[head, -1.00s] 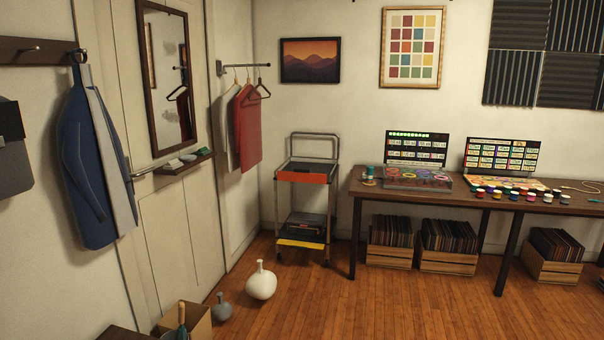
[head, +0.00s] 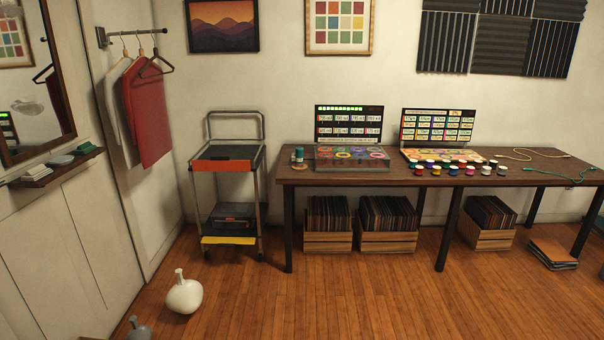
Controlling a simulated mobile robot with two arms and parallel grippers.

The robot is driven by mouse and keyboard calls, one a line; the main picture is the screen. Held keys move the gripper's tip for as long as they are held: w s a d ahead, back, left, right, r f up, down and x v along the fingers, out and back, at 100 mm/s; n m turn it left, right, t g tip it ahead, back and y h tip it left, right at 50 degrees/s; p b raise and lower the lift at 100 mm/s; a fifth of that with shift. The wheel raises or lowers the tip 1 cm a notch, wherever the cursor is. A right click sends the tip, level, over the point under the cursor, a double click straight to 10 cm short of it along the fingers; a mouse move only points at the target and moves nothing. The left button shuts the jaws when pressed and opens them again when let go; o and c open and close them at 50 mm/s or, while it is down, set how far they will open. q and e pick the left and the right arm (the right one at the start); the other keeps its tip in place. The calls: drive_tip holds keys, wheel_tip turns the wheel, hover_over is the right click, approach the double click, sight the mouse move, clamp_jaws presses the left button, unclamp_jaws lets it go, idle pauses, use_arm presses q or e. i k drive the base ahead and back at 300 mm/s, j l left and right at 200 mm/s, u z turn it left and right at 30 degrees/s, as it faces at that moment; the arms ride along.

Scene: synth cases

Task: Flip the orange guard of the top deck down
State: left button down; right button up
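A small two-deck metal trolley (head: 263,205) stands against the wall, left of the long table. An orange guard (head: 221,165) runs along the front edge of its dark top deck (head: 226,152). The guard's face is turned toward me; at this distance I cannot tell its exact angle. A yellow guard (head: 228,239) is at the front of the lower deck, where a dark box-shaped device (head: 232,214) sits. Neither of my grippers is in view.
The long table (head: 440,178) holds two screened consoles, several small coloured pots and cords. Wooden crates (head: 327,242) stand beneath it. A white vase (head: 184,293) and a grey vase (head: 138,328) stand on the floor front left.

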sight(216, 164)
drive_tip(key=i, duration=2.15)
drive_tip(key=i+u, duration=0.15)
drive_tip(key=i, duration=0.3)
drive_tip(key=i+l+u, duration=0.1)
drive_tip(key=i, duration=0.35)
drive_tip(key=i+l+u, duration=0.15)
drive_tip(key=i, duration=0.35)
drive_tip(key=i+l+u, duration=0.1)
drive_tip(key=i, duration=0.3)
drive_tip(key=i+l+u, duration=0.15)
drive_tip(key=i+l, duration=0.2)
drive_tip(key=i, duration=0.1)
